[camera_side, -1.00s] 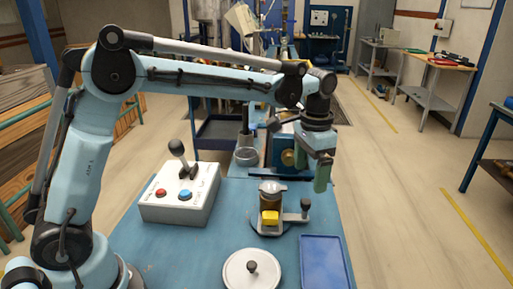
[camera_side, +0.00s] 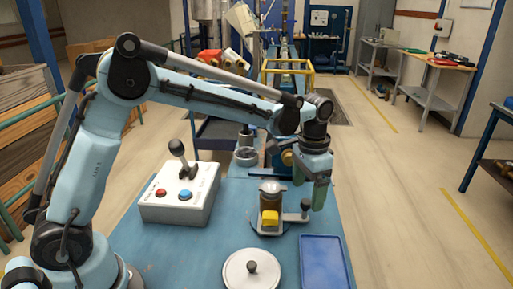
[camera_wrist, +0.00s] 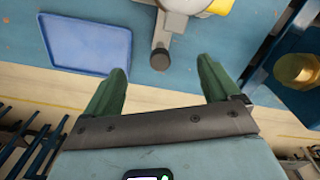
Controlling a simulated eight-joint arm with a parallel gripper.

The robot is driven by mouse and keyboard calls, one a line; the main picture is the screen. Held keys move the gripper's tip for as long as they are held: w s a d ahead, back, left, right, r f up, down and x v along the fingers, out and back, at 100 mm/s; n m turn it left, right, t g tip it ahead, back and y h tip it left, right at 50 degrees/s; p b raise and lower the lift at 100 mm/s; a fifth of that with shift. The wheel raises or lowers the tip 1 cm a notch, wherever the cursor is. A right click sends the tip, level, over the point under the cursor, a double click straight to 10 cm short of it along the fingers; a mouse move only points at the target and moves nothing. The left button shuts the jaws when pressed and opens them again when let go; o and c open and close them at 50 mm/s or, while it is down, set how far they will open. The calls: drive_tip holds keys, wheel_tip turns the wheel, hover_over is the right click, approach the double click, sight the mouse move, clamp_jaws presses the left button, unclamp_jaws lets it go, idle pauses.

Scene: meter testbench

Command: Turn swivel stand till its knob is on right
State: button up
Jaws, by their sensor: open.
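The swivel stand (camera_side: 284,231) sits on the blue bench, with a brown-topped meter (camera_side: 269,200) and a yellow block (camera_side: 269,218) on it. Its arm reaches out to the right and ends in a dark upright knob (camera_side: 305,205). My gripper (camera_side: 309,205) is open and points down at the knob. In the wrist view the round knob end (camera_wrist: 160,59) lies between the two green fingertips (camera_wrist: 161,64), with clear gaps on both sides. The side view does not show whether a finger touches it. The stand's body (camera_wrist: 182,6) is cut off at the top of the wrist view.
A blue tray (camera_side: 323,262) lies in front of the knob; the wrist view shows it too (camera_wrist: 85,43). A control box with lever (camera_side: 179,198) stands left. A blue unit with a brass part (camera_side: 287,157) stands behind.

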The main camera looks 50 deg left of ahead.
drive_tip(key=shift+f, duration=0.7)
drive_tip(key=shift+f, duration=0.3)
drive_tip(key=shift+f, duration=0.15)
drive_tip(key=c, duration=0.4)
drive_tip(key=shift+c, duration=0.2)
